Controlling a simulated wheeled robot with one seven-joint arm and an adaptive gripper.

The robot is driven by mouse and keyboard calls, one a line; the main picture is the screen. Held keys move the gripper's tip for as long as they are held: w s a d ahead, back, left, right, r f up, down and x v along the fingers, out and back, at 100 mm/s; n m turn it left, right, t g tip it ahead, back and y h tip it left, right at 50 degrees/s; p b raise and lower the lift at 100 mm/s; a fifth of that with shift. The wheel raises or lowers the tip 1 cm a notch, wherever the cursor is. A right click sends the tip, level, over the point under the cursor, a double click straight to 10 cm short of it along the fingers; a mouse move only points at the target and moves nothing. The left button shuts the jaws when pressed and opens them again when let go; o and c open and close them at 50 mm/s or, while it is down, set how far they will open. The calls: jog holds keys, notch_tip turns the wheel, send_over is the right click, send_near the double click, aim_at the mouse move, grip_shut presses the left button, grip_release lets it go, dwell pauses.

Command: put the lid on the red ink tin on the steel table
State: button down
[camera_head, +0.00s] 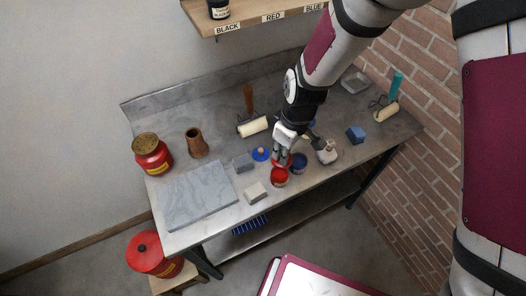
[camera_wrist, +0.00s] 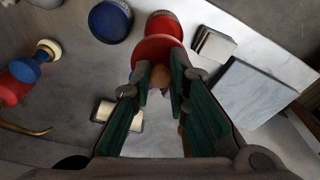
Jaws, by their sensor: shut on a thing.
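The red ink tin (camera_head: 279,178) stands near the front edge of the steel table (camera_head: 222,216). In the wrist view, part of the red tin (camera_wrist: 166,24) shows at the top, behind the lid. My gripper (camera_head: 281,158) is shut on the wooden knob (camera_wrist: 161,76) of a red lid (camera_wrist: 156,50). In the head view, the gripper is just behind and above the red tin, and the lid is mostly hidden. The lid overlaps the tin in the wrist view; I cannot tell whether they touch.
A blue tin (camera_head: 299,164) stands close to the right of the red one. A blue lid (camera_head: 261,155) lies to the left. A pale block (camera_head: 256,192), a grey block (camera_head: 243,162) and a stone slab (camera_head: 196,193) are further left. A roller (camera_head: 252,126) lies behind.

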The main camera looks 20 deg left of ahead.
jog(key=shift+s+d, duration=0.2)
jog(key=shift+s, duration=0.05)
jog(key=shift+f, duration=0.25)
jog(key=shift+s+a+f+b, duration=0.1)
jog(key=shift+f+b, duration=1.05)
jog(key=shift+f, duration=1.85)
jog(key=shift+f, duration=0.15)
jog(key=c, duration=1)
grip_release()
jog(key=shift+r+p, duration=1.35)
jog(key=shift+r, duration=2.2)
